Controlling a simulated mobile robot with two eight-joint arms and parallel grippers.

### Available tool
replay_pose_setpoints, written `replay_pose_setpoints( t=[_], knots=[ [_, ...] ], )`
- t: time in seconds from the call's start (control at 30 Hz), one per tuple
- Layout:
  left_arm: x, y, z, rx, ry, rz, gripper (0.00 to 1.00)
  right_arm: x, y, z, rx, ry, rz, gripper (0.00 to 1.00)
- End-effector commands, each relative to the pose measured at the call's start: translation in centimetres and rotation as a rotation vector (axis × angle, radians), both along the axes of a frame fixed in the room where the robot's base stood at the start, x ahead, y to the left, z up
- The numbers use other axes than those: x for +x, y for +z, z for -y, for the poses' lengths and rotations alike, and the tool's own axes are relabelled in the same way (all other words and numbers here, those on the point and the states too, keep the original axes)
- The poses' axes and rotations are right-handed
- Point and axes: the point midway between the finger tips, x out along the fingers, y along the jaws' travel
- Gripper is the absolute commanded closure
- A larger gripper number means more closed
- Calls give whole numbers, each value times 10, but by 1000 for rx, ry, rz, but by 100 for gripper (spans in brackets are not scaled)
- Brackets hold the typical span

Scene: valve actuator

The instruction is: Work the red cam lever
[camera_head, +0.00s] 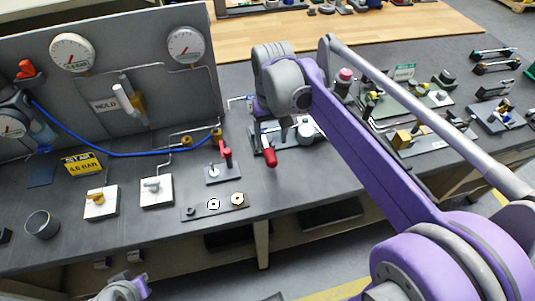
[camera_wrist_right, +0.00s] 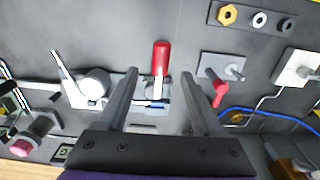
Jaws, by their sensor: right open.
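A red lever handle (camera_head: 270,155) sticks out toward the table's front edge from a metal fixture. In the right wrist view this red handle (camera_wrist_right: 161,57) stands upright in the picture, in the gap between my fingers and beyond their tips. My right gripper (camera_wrist_right: 158,75) is open and empty, with nothing touching the fingers that I can see. In the head view my right wrist hides most of the gripper and part of the fixture. A second red handle (camera_head: 226,155) stands on a small plate to the left; it also shows in the wrist view (camera_wrist_right: 216,90).
A panel with gauges (camera_head: 186,45) and a blue hose (camera_head: 110,154) stands at left. A strip with nuts (camera_head: 213,204), white valve plates (camera_head: 157,191) and a cup (camera_head: 42,224) lie along the front. Other fixtures (camera_head: 405,100) fill the right. Part of my left arm shows at bottom left.

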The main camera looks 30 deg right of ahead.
Motion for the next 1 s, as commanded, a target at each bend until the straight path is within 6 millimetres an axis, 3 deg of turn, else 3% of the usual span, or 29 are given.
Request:
replay_pose_setpoints(
  t=[0.1,0.33,0.77,1.0],
  knots=[
    [-1,-3,0,0,0,-2,100,0,-26,0,0,1,0,32],
    [-2,-6,0,0,0,-3,100,0,-60,0,0,1,1,32],
    [-2,-7,0,0,0,-4,100,0,-72,-1,0,1,1,32],
    [-2,-7,0,0,0,-4,100,0,-72,-1,0,1,1,72]
  ],
)
